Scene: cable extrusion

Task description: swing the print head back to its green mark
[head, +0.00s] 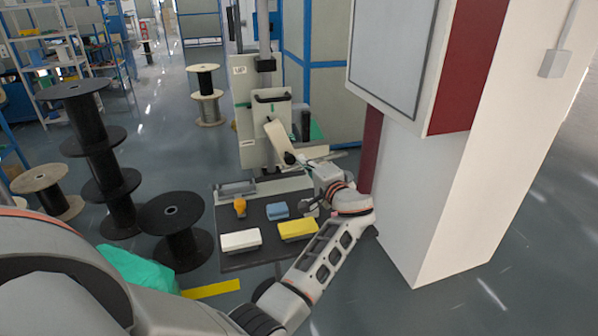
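The printer (272,108) is a pale upright machine at the back of the dark work table. A long cream piece (279,141), which looks like the print head's swing arm, slants out from its front, down and to the right. My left arm reaches up from the bottom middle, and my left gripper (303,163) is at the lower end of the cream piece. They look very close or touching. Its fingers are too small and overlapped to tell open from shut. My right gripper is out of view.
On the table (262,255) are a white block (240,240), a yellow block (298,229), a blue item (277,210) and an orange item (239,206). Black spools (177,226) stand at left. A white pillar with a cabinet (425,60) blocks the right.

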